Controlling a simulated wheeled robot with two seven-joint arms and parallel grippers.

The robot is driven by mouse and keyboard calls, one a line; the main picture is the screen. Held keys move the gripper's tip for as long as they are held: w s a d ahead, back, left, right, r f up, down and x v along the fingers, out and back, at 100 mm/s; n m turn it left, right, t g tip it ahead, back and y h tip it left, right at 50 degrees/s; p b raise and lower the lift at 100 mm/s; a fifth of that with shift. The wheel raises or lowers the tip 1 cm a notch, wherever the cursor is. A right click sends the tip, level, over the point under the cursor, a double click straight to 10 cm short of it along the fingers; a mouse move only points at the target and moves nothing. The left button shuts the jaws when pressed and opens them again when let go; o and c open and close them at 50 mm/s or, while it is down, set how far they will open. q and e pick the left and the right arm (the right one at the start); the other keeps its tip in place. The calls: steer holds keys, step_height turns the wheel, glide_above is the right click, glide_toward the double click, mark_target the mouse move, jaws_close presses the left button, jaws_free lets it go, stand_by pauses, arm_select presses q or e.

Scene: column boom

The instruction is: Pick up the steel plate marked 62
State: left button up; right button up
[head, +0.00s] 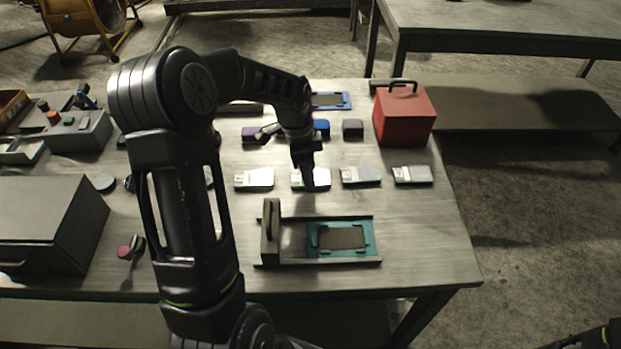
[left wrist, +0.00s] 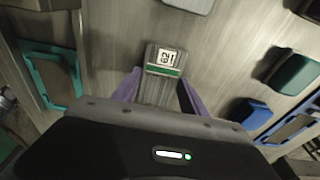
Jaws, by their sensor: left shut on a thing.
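The steel plate marked 62 (left wrist: 165,60) has a white label and a green stripe in the left wrist view. It lies between the purple fingers of my left gripper (left wrist: 158,90), which is shut on it. In the head view my left gripper (head: 307,184) points down over the same plate (head: 323,185), third from the right edge of a row of similar steel plates, and partly hides it. I cannot tell whether the plate is clear of the table. My right gripper is out of view.
A fixture with a teal frame (head: 314,240) lies nearer. A red box (head: 404,118) stands at the back right, and a grey case (head: 45,222) at the left.

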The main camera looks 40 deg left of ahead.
arm_select(q)
jaws_close()
steer(key=shift+w+r, duration=0.1)
stand_by(0.4)
steer(key=shift+r, duration=0.3)
step_height(320, 180, up, 9)
steer(key=b, duration=0.1)
steer(key=shift+r, duration=0.15)
stand_by(0.4)
